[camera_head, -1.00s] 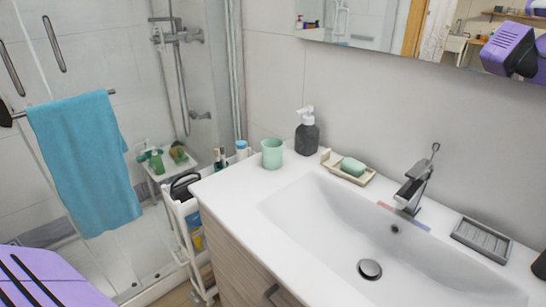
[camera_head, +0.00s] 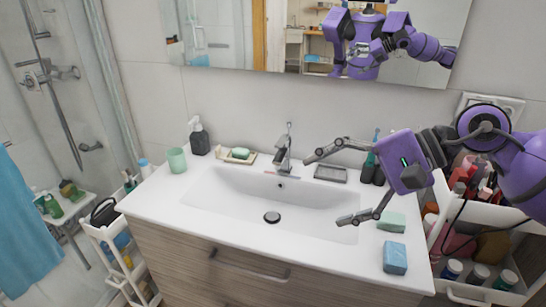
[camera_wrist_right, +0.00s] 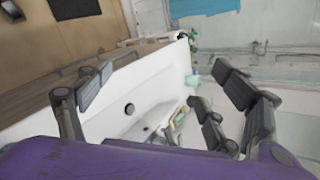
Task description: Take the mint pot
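A plain mint-green cup (camera_head: 177,160) stands upright at the left end of the white counter; it also shows in the right wrist view (camera_wrist_right: 193,80). A small dark jar with a green lid (camera_head: 506,280) stands in the lower tray of the cart at the right. I cannot tell for sure which of these is the mint pot. My right gripper (camera_head: 328,190) is open and empty above the right part of the sink, pointing left, well apart from both. Its spread fingers also show in the right wrist view (camera_wrist_right: 160,107). My left gripper is out of view.
A dark soap dispenser (camera_head: 199,140) and a soap dish (camera_head: 236,156) stand near the cup. The tap (camera_head: 284,150) rises behind the basin. A green block (camera_head: 391,222) and a blue block (camera_head: 395,258) lie at the counter's right. The right cart (camera_head: 470,294) is crowded with bottles and jars.

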